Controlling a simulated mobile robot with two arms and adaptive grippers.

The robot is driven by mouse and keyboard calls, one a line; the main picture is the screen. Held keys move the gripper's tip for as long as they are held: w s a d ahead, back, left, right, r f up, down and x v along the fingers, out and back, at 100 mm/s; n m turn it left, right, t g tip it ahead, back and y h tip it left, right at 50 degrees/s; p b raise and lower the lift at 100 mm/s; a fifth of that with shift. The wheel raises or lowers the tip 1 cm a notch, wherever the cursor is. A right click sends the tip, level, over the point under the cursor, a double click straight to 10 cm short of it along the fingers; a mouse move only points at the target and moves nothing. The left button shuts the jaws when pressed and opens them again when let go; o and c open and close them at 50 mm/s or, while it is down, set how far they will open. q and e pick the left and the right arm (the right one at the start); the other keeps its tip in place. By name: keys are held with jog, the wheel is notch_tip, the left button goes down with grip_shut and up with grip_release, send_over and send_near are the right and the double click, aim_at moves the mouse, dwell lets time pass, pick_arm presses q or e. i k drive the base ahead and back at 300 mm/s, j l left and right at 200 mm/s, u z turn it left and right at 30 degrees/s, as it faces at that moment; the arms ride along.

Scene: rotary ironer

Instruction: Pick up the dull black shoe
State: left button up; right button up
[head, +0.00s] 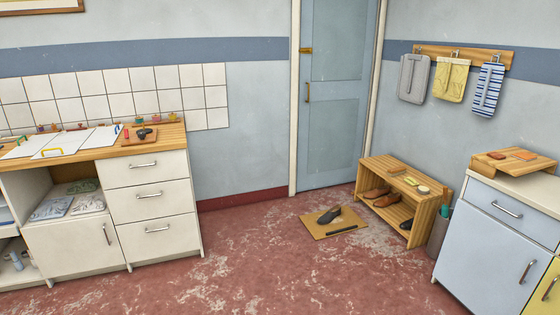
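A dark black shoe (328,215) lies on a tan mat (316,229) on the red floor, in front of the blue door. It looks dull, but it is small in the picture. A thin dark strip-like object (342,230) lies on the same mat, in front of the shoe and apart from it. Another dark item (406,224), perhaps a shoe, sits low in the wooden bench and is partly hidden. Neither of my grippers is in view.
A wooden bench (440,195) holding brown shoes (375,194) stands right of the mat, with a dark bin (436,239) beside it. A blue cabinet (492,232) is at the right. A white drawer unit (150,206) stands left. The floor (250,265) between is clear.

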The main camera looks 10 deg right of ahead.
aim_at(327, 218)
jog(key=i+l+z, duration=0.35)
jog(key=i, duration=0.65)
jog(key=i+z, duration=0.35)
jog(key=i, duration=0.65)
